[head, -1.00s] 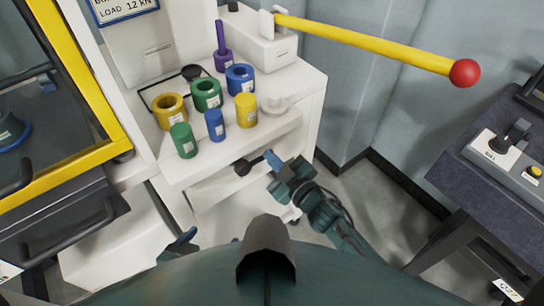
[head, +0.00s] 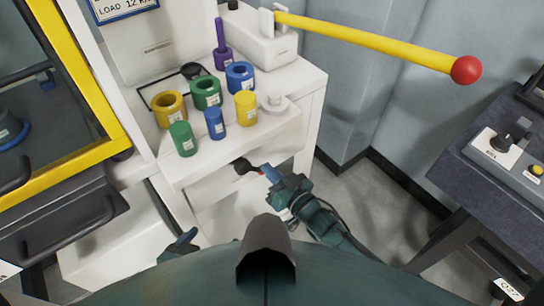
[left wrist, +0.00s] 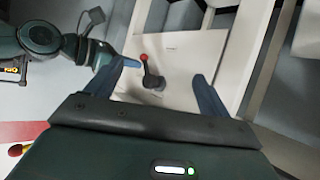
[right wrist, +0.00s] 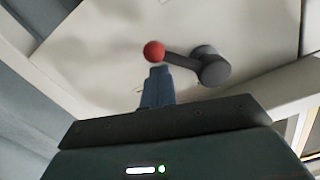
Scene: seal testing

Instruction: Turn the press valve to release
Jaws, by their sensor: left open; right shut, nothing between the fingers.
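The press valve (head: 245,166) is a dark hub with a short lever ending in a red ball, on the front of the white cabinet. In the right wrist view the lever runs left from the hub (right wrist: 212,66) to the red ball (right wrist: 154,51). My right gripper (head: 268,172) is shut and empty; its fingertips (right wrist: 160,72) are right by the ball, and I cannot tell whether they touch it. My left gripper (head: 182,240) is open and empty, low and left of the valve. In the left wrist view the valve (left wrist: 152,80) shows between its spread fingers (left wrist: 163,76), farther off.
Several coloured rings and cylinders (head: 214,124) stand on the white cabinet's top (head: 299,86) above the valve. A yellow bar with a red knob (head: 466,70) sticks out to the right. A yellow-framed door (head: 115,135) is at the left. A dark bench (head: 448,170) stands at the right.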

